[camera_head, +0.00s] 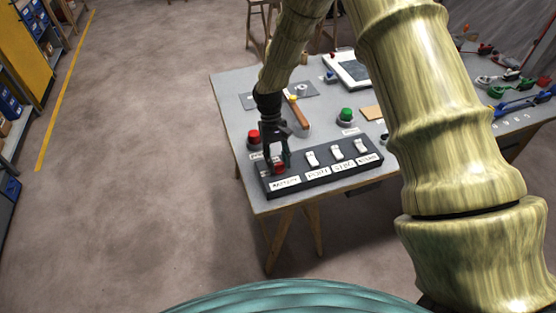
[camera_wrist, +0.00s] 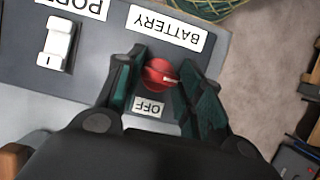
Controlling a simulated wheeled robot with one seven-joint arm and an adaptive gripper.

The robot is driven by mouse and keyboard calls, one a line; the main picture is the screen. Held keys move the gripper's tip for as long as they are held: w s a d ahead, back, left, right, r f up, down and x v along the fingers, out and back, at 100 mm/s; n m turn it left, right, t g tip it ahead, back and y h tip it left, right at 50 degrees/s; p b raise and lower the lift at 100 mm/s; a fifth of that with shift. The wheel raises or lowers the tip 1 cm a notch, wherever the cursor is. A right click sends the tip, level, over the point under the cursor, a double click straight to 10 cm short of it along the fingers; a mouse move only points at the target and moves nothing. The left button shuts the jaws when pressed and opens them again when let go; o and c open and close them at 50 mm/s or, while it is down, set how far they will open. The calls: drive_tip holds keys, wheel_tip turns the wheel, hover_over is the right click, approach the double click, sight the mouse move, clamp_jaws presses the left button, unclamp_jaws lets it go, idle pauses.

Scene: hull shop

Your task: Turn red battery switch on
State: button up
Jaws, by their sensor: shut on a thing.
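The red battery switch (camera_wrist: 160,75) is a round knob on a dark switch panel (camera_head: 322,184), at the panel's left end in the head view. My gripper (camera_head: 277,167) reaches down over the knob in the head view. In the wrist view its two dark green fingers (camera_wrist: 158,80) are shut on the knob, one on each side. An ON label does not show.
White rocker switches stand to the right on the panel, the nearest (camera_head: 312,159) with its label in front. A red button (camera_head: 254,137) and a green button (camera_head: 346,115) stand behind the panel. A hammer-like tool with a wooden handle (camera_head: 299,112) lies behind my gripper.

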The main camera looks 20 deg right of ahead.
drive_tip(key=o, duration=1)
drive_tip(key=v, duration=1.2)
drive_tip(key=shift+s+d, duration=0.1)
drive_tip(key=shift+s, duration=0.05)
